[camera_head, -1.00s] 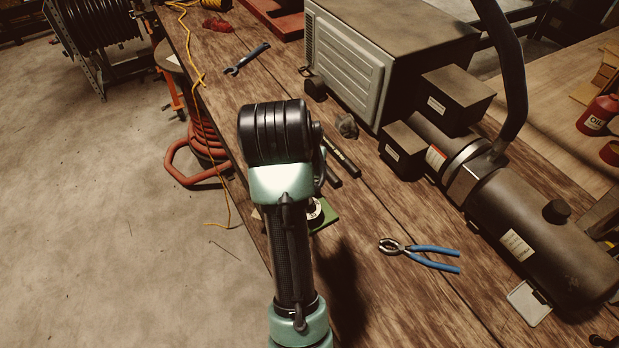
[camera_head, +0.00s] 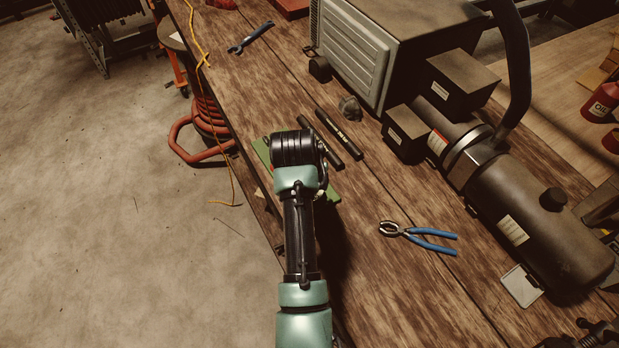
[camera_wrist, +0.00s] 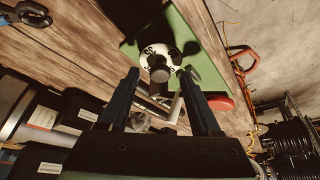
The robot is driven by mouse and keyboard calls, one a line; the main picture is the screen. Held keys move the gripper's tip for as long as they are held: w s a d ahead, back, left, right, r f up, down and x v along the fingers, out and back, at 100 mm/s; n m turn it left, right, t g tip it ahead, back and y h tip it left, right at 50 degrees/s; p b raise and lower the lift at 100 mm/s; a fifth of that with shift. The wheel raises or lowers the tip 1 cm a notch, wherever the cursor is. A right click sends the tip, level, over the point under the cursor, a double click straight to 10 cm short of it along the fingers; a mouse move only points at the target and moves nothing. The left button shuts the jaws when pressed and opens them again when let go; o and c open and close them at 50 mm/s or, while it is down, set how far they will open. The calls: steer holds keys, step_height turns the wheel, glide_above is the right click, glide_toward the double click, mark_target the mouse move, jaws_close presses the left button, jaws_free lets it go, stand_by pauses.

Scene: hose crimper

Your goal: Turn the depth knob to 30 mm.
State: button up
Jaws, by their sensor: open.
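The depth knob shows in the wrist view as a white dial (camera_wrist: 152,47) with dark numerals and a dark round grip (camera_wrist: 159,71) standing up from it. It sits on a green plate (camera_wrist: 187,38). My gripper (camera_wrist: 160,78) is open, with one dark finger on each side of the grip in the picture. I cannot tell how far the fingertips are from it, and no contact shows. The numerals are partly hidden, so the setting is unreadable. In the head view my arm hides the dial and my fingers; only edges of the green plate (camera_head: 262,152) show.
Two black rods (camera_head: 338,134) lie just beyond the plate. Blue-handled pliers (camera_head: 420,235) lie to the right, and a large dark machine (camera_head: 480,150) stands behind them. A red disc (camera_wrist: 220,102) shows near the plate. The bench's left edge is close to my arm.

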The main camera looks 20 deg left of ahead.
steer(key=shift+w+f, duration=0.15)
steer(key=shift+f, duration=0.1)
jaws_close()
steer(key=shift+r+n, duration=0.1)
steer(key=shift+n, duration=0.2)
